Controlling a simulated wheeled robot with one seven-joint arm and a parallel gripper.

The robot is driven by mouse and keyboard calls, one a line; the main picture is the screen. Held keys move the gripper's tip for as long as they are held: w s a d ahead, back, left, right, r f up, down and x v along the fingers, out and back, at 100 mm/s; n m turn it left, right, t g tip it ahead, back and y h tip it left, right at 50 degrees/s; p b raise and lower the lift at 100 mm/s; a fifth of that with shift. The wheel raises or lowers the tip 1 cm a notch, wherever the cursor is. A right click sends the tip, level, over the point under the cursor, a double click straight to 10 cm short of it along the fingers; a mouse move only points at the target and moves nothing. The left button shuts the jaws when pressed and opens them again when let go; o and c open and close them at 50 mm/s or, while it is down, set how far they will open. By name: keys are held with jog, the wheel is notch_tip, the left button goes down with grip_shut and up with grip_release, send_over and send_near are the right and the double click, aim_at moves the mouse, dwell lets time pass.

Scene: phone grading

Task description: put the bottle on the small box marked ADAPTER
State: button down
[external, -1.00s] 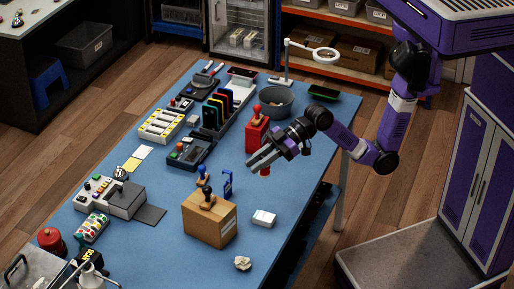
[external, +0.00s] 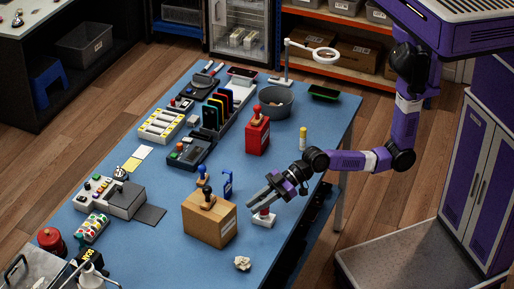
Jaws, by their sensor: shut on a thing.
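My gripper (external: 260,204) reaches in from the right, low over the table, and is shut on a small bottle (external: 264,211). The bottle is right at the top of a small white box (external: 264,221). I cannot tell whether it touches the box or is just above it. The writing on the box is too small to read.
A large brown carton (external: 208,225) with a stamp on top stands just left of the white box. A blue stand (external: 227,184) is behind it, and a crumpled paper ball (external: 242,263) lies in front. A yellow-and-white tube (external: 303,138) stands behind my arm.

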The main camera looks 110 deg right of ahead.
jog(key=shift+f, duration=0.3)
jog(key=shift+f, duration=0.15)
jog(key=c, duration=1.3)
grip_release()
jog(key=shift+o, duration=0.2)
jog(key=v, duration=1.2)
jog(key=shift+b, duration=0.4)
